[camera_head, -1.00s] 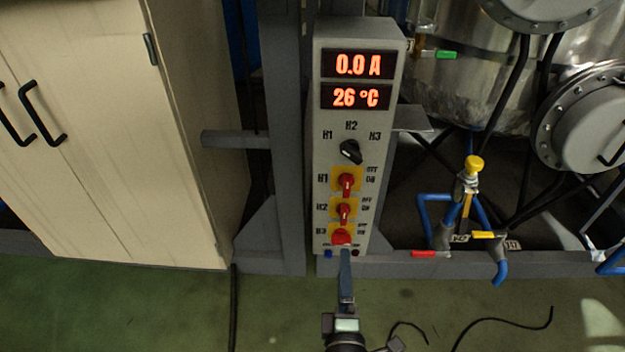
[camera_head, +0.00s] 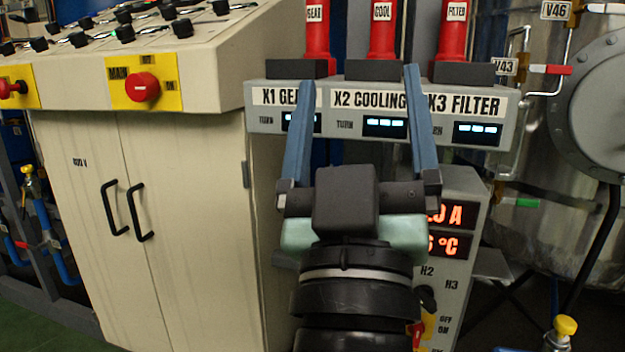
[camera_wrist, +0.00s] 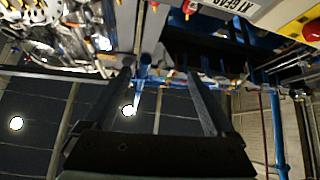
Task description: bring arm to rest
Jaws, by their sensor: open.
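My gripper (camera_head: 360,95) is raised in the middle of the head view, its two long blue-grey fingers pointing up and spread wide apart. Nothing is between them. The fingers overlap the grey panel labelled X1 to X3 (camera_head: 345,125) from the camera's side; I cannot tell how far apart they are in depth. My wrist hides part of the heater control box (camera_head: 478,265), leaving only parts of its red displays and switches in view. In the wrist view my gripper (camera_wrist: 168,68) also shows open and empty, against a dark ceiling with lights.
A beige cabinet (camera_head: 190,200) stands at the left, with a sloped console (camera_head: 190,60) on top carrying black knobs and a red main switch (camera_head: 142,87). Red handles (camera_head: 383,30) stand above the panel. A metal vessel (camera_head: 600,110) and a yellow-capped valve (camera_head: 565,327) are at the right.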

